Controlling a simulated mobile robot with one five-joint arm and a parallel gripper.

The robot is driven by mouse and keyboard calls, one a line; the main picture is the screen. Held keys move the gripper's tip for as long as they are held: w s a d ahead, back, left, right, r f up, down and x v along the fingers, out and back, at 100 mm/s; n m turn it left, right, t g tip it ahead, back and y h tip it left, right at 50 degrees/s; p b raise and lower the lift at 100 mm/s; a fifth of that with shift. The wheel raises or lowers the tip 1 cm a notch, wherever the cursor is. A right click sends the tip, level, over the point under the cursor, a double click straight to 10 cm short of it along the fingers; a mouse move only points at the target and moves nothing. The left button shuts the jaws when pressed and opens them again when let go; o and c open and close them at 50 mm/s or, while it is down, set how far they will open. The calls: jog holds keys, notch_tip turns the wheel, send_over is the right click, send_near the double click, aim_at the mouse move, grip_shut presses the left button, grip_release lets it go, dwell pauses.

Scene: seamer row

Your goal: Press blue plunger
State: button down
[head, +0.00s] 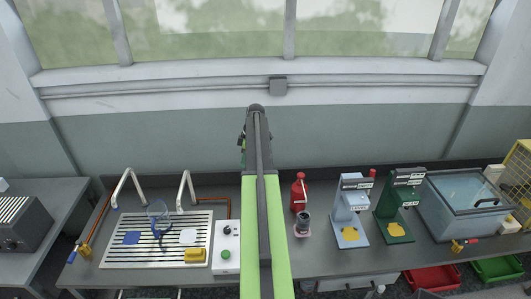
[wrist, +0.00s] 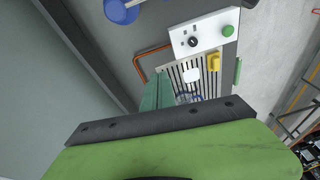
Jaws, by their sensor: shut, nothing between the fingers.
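A round blue part (wrist: 120,11) is cut off by the top edge of the wrist view; I cannot tell for sure if it is the blue plunger. My arm covers that part of the bench in the head view. A light blue press-like stand (head: 349,212) with a dark label stands right of my arm in the head view. My gripper (wrist: 157,90) shows as dark green fingers in the wrist view. It is shut and empty, apart from the blue part, which lies above it in that view. In the head view the fingers are mostly hidden by my arm.
A white control box (head: 228,240) with a knob and green button stands left of my arm. Left of it is a slatted drainboard (head: 140,255) with a yellow sponge (head: 195,255). A red bottle (head: 299,190), a dark green stand (head: 394,228) and a glass-lidded tank (head: 460,195) stand right.

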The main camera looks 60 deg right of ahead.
jog(key=s+d+r+n+p, duration=0.1)
jog(key=s+d+r, duration=0.3)
jog(key=s+d, duration=0.3)
jog(key=d, duration=0.3)
jog(key=shift+s+d+t+p, duration=0.2)
jog(key=shift+s+t+p, duration=0.1)
jog(key=shift+s+p, duration=0.1)
jog(key=b+x, duration=1.3)
jog(key=shift+s+d+f, duration=0.25)
jog(key=shift+f, duration=0.15)
jog(key=shift+f+b, duration=0.2)
jog(key=shift+b, duration=0.15)
